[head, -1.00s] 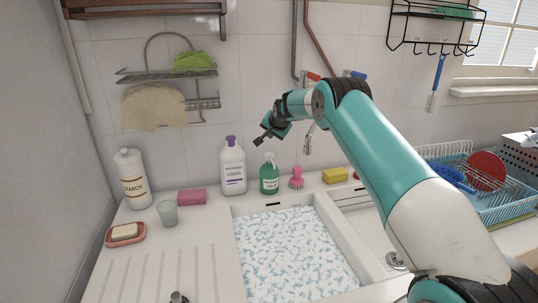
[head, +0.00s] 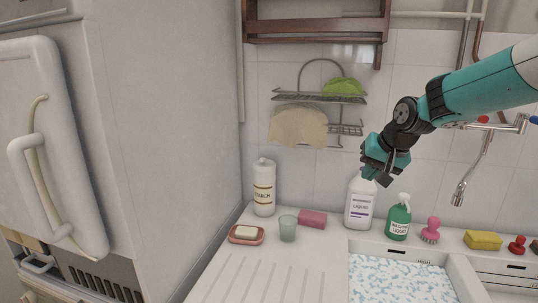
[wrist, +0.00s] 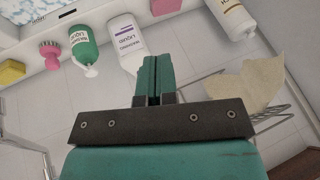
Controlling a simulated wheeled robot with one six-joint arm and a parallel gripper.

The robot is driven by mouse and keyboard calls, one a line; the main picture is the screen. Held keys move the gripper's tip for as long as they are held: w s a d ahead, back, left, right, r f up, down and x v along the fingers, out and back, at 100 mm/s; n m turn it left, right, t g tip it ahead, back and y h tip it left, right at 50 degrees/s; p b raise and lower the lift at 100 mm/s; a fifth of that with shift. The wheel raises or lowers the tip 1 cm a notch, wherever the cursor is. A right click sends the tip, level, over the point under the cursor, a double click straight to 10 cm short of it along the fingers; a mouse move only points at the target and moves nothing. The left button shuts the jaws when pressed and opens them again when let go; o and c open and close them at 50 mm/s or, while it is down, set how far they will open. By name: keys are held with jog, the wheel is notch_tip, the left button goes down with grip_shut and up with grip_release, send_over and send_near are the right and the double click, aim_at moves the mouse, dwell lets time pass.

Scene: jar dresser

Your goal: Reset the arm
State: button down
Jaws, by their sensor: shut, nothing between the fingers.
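My gripper (head: 372,176) is at the right of the head view, at the end of my teal arm, pointing down and left in front of the tiled wall. It appears just over the top of the white washing liquid bottle (head: 360,204) and hides its cap; I cannot tell the distance between them. In the wrist view the two fingers (wrist: 154,65) lie together, shut with nothing between them. The white bottle (wrist: 125,42) shows just beyond the fingertips there.
A green bottle (head: 398,222), pink brush (head: 431,230) and yellow sponge (head: 483,240) line the sink (head: 355,258). A starch bottle (head: 264,190), glass (head: 287,229) and soap dish (head: 246,235) stand left. A wire rack (head: 318,98) hangs behind. A fridge (head: 150,130) fills the left.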

jog(key=s+a+f+n+g, duration=0.1)
jog(key=s+a+n+g, duration=0.1)
jog(key=s, duration=1)
jog(key=s+a+n+g+y+b, duration=0.1)
jog(key=s+a+n, duration=0.3)
jog(key=s, duration=0.9)
jog(key=s+a+f+n+g+b, duration=0.1)
jog(key=s+a+n+g, duration=0.1)
jog(key=s, duration=1)
jog(key=shift+s+a+f+n+g+y, duration=0.15)
jog(key=shift+a+f+n+g+y, duration=0.2)
jog(key=shift+a+n, duration=0.5)
